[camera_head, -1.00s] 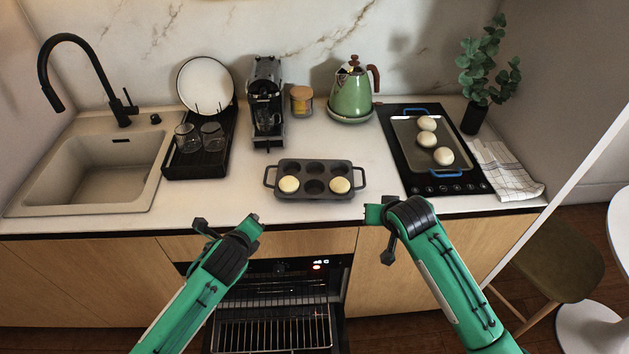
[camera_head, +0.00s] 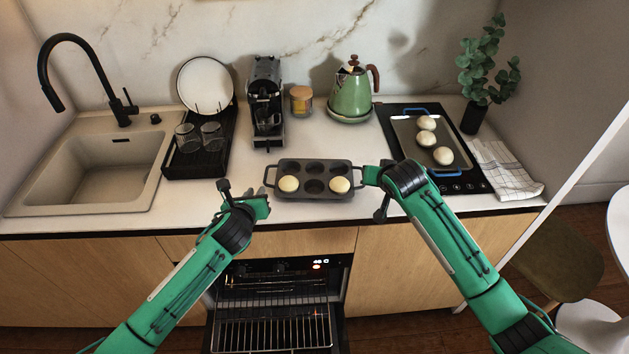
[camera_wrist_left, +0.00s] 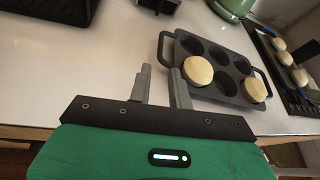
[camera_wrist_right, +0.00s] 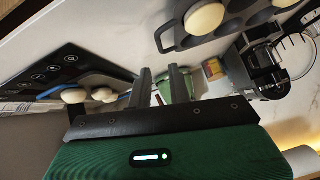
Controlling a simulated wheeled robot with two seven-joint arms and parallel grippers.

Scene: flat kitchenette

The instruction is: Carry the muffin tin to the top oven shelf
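The dark grey muffin tin (camera_head: 315,166) sits on the counter, with pale rounds in its front left and front right cups. It has a loop handle at each end. My left gripper (camera_head: 266,203) is open and empty, just in front of the tin's left end; the left wrist view shows the handle (camera_wrist_left: 160,48) beyond its fingertips (camera_wrist_left: 161,78). My right gripper (camera_head: 368,175) is close to the right handle; the right wrist view shows its fingers (camera_wrist_right: 158,76) apart and the handle (camera_wrist_right: 164,38) beyond them. The oven (camera_head: 278,268) below is open, with wire shelves (camera_head: 275,325) showing.
A hob (camera_head: 470,185) with a tray of several pale rounds is at the right, beside a cloth (camera_head: 508,172). A coffee machine (camera_head: 265,95), jar (camera_head: 301,100) and green kettle (camera_head: 350,95) stand behind the tin. The sink (camera_head: 85,170) and dish rack (camera_head: 195,163) are left.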

